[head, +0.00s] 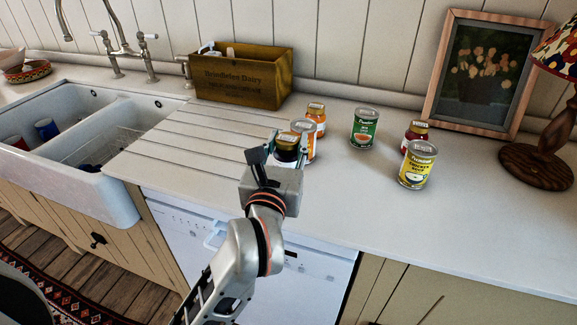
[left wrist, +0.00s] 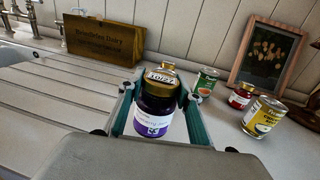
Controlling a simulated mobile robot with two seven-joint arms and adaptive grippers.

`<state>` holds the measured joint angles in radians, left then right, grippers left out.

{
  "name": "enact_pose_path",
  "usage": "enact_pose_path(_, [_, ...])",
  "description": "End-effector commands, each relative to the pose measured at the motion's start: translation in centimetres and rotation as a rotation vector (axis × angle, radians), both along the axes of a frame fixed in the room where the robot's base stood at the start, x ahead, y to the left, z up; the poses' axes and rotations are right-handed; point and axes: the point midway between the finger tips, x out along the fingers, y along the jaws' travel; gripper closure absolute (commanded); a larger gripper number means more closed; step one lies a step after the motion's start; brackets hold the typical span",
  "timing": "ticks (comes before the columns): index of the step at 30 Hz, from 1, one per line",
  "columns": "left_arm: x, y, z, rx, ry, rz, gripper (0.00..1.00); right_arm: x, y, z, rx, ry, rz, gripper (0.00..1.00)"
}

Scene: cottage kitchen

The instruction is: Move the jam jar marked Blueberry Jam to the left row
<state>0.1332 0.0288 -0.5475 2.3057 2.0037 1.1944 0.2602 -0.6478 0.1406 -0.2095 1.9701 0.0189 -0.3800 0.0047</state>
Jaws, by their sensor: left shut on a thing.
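My left gripper (head: 279,148) is shut on a dark jar (left wrist: 157,108) with a gold lid and a purple-and-white label. In the left wrist view its two fingers grip the jar from both sides. In the head view the dark jar (head: 286,146) shows between the fingers, just in front of a can with an orange label (head: 308,142). An orange-labelled jar (head: 316,117) stands behind that can. I cannot tell whether the held jar touches the counter. My right gripper is not in view.
A green can (head: 364,129) stands to the right of the orange pair. A wooden box (head: 240,77), picture frame (head: 440,90) and lamp (head: 545,150) stand behind. The counter front right is clear.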

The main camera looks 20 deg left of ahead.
Motion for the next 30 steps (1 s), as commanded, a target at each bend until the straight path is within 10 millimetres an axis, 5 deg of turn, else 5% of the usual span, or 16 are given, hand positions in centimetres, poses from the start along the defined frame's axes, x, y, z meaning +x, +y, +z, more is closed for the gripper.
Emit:
enact_pose_path(5, [0.0,0.0,-0.7,-0.001,-0.002,0.001,0.98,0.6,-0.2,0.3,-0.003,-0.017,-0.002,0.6])
enact_pose_path(13, [0.0,0.0,-4.4,0.0,0.004,0.001,0.98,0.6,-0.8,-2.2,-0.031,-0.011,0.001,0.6])
enact_pose_path(27, [0.0,0.0,-4.6,0.001,-0.003,0.001,0.98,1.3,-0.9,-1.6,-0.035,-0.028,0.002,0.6])
enact_pose_path(28, [0.0,0.0,-4.7,0.001,0.0,0.001,0.63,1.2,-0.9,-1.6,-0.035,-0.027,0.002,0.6])
enact_pose_path(30, [0.0,0.0,-4.6,0.0,-0.001,0.001,0.49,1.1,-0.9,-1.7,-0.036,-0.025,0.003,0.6])
